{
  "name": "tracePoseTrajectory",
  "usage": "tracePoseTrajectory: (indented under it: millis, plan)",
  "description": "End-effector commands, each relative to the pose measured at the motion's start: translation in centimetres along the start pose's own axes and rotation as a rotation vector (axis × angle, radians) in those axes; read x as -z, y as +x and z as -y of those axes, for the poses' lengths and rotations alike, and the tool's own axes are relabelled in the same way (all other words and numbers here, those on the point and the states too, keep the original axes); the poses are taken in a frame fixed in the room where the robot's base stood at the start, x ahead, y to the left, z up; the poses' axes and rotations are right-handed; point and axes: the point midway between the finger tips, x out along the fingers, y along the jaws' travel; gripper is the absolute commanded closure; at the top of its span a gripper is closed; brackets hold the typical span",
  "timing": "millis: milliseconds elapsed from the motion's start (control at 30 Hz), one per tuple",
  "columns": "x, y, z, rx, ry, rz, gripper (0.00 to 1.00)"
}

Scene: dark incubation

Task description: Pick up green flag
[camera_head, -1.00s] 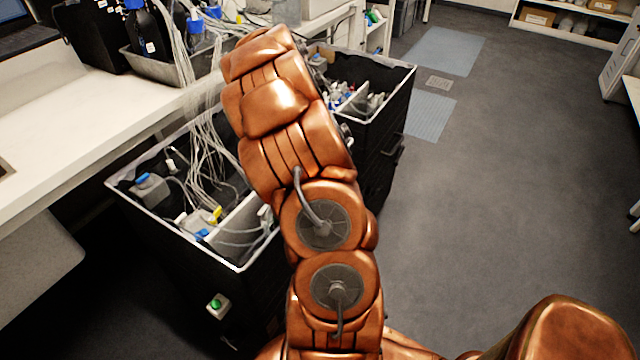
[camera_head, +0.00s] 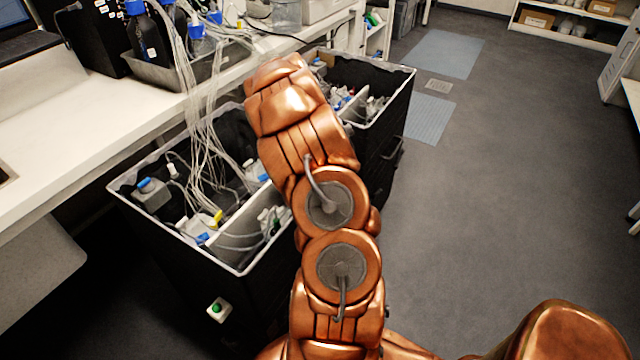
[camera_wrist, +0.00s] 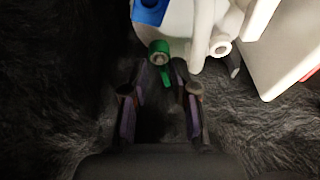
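In the wrist view, a small green flag (camera_wrist: 160,49) sits as a ring around a pale round end, with a short green tail pointing down. It is beside a white container and white tubes. My gripper (camera_wrist: 160,83) is open, its two fingers with purple pads apart. The green flag lies just beyond the fingertips, and its tail appears between them; I cannot tell whether they touch. In the head view, my arm hides the gripper, and I cannot make out the flag there.
A black bin (camera_head: 240,269) with white rims holds bottles and tubing left of my arm. Another black bin (camera_head: 402,100) stands behind it. A white bench (camera_head: 75,135) runs along the left. Grey floor (camera_head: 500,200) on the right is clear. Dark fuzzy lining surrounds the fingers.

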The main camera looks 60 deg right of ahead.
Motion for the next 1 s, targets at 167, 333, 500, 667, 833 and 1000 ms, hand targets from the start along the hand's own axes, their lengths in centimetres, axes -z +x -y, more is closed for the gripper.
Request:
tracePoseTrajectory:
  millis: [167, 333, 500, 667, 833, 1000]
  plan:
    - [-0.11, 1.04, -0.03, -0.001, 0.001, 0.003, 0.70]
    - [-0.09, 1.01, 0.01, 0.000, 0.000, 0.002, 0.70]
    - [-0.08, 0.99, 0.02, 0.000, 0.000, 0.002, 0.87]
    - [-0.07, 0.97, 0.02, 0.000, 0.000, 0.001, 0.88]
    - [-0.04, 0.93, 0.02, 0.000, 0.000, 0.001, 0.88]
    - [0.29, 0.06, 0.08, 0.002, 0.000, -0.002, 0.88]
